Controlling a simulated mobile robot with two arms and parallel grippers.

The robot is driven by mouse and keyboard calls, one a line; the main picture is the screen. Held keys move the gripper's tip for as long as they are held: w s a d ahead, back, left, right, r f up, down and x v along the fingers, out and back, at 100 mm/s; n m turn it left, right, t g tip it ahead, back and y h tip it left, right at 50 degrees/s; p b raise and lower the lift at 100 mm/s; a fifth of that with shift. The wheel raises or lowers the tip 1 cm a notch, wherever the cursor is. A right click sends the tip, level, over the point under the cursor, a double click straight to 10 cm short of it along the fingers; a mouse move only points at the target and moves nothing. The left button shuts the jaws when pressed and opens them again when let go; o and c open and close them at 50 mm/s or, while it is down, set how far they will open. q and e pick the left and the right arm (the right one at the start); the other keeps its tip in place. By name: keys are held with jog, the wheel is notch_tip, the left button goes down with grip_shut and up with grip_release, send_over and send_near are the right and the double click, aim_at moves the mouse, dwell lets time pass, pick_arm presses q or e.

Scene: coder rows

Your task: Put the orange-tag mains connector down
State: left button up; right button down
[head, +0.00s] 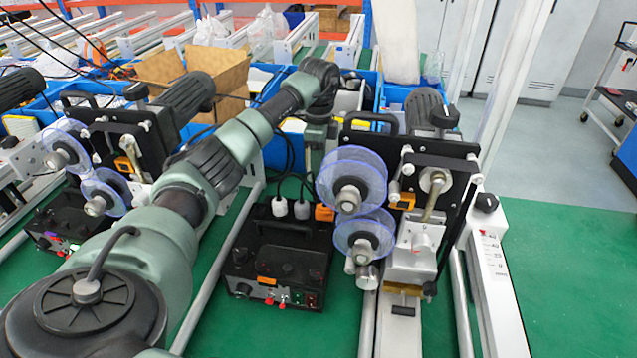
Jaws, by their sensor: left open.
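An orange piece (324,212), which looks like the tag of the mains connector, shows at the back right corner of the black control box (280,262). The connector body itself is hard to make out, partly hidden by the clear blue discs. My left arm reaches from the lower left to the upper middle. My left gripper (318,140) points down above and behind the box, apart from the orange piece. It is open, with its fingertips hard to see against the dark machine. My right gripper is out of view.
Two white plugs (290,208) with black cables stand at the box's back edge. The coder machine (430,190) with clear discs (351,178) stands close on the right. A similar machine (120,150) is at left. Green table (570,270) is bare at far right.

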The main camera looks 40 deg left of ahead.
pick_arm(q)
jog(key=shift+r, duration=2.2)
